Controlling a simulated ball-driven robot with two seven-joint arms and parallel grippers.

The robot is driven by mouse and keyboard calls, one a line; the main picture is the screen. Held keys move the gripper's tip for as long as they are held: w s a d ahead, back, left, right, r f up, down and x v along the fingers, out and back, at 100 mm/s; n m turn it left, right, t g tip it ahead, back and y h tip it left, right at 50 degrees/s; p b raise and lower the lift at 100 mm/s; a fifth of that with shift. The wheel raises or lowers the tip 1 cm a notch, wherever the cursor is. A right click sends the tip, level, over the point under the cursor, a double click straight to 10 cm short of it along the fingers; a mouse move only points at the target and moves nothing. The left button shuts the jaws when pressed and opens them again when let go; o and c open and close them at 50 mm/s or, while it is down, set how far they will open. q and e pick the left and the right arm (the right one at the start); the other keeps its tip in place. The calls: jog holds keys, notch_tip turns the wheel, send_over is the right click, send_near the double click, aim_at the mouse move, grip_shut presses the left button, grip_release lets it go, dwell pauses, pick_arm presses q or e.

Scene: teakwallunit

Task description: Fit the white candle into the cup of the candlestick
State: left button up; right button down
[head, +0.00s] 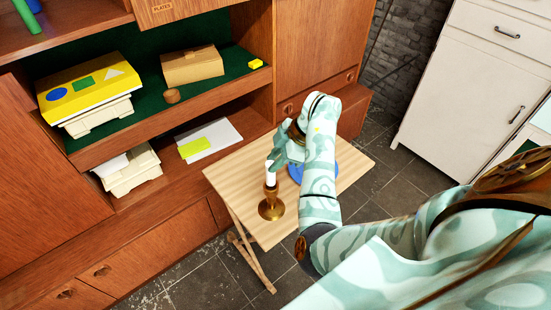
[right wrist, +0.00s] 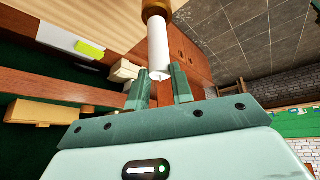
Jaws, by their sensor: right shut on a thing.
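The white candle (head: 271,177) stands upright over the brass candlestick (head: 271,208) on the small slatted wooden table (head: 233,178). My right gripper (head: 270,163) is at the candle's top end, above the candlestick, shut on the candle. In the right wrist view, the candle (right wrist: 158,45) runs from between the fingertips (right wrist: 160,76) to the brass cup (right wrist: 155,9). Its far end meets the cup; how deep it sits inside is hidden. My left gripper is not in view.
A blue round thing (head: 294,173) lies on the table, partly hidden behind my right arm. The teak wall unit (head: 170,139) stands behind, with a cardboard box (head: 192,65), yellow-topped boxes (head: 88,84) and papers (head: 209,139). A white cabinet (head: 455,85) stands at right.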

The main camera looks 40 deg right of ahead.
jog(key=shift+p, duration=0.45)
dwell(1.1)
jog(key=shift+f+b, duration=1.35)
jog(key=shift+f, duration=0.4)
jog(key=c, duration=1.1)
grip_release()
jog(key=shift+r, duration=0.1)
jog(key=p+v, duration=1)
jog(key=v, duration=0.6)
jog(key=shift+w+d+r, duration=0.1)
jog(key=shift+w+d, duration=0.05)
jog(key=shift+d, duration=0.05)
